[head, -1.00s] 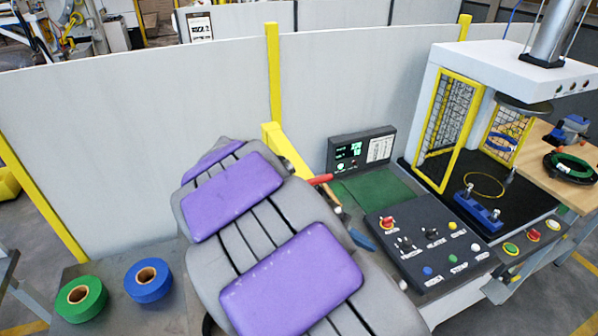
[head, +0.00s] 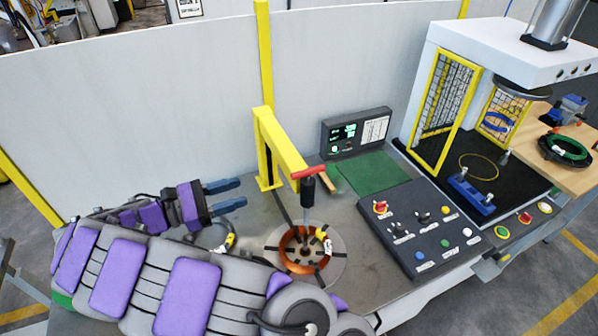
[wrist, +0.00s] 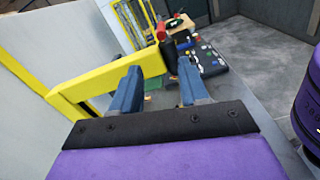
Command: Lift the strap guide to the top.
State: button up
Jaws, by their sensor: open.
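A black upright shaft (head: 308,197) with a red bar (head: 309,172) on top hangs at the end of a yellow arm (head: 283,150). It appears to be the strap guide, though I cannot be sure. Its lower end is in the middle of a copper-coloured coil (head: 293,257) on a round grey plate (head: 335,268). My gripper (head: 235,195) is open and empty, left of the shaft and apart from it, its blue fingers pointing right. The wrist view shows both fingers (wrist: 160,88) spread, with the red bar (wrist: 163,30) and black shaft (wrist: 190,72) beyond them.
A control panel (head: 425,232) with buttons and a small display (head: 357,131) stand right of the coil. A caged press (head: 440,125) is farther right. A pale wall (head: 120,120) runs behind the table. A yellow post (head: 264,60) rises behind the yellow arm.

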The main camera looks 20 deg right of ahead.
aim_at(303, 171)
jog(key=d+b, duration=0.6)
jog(key=d, duration=1.1)
jog(key=shift+s+d+b, duration=0.1)
jog(key=shift+d+b, duration=0.15)
jog(key=shift+b, duration=0.05)
jog(key=shift+c, duration=0.2)
grip_shut()
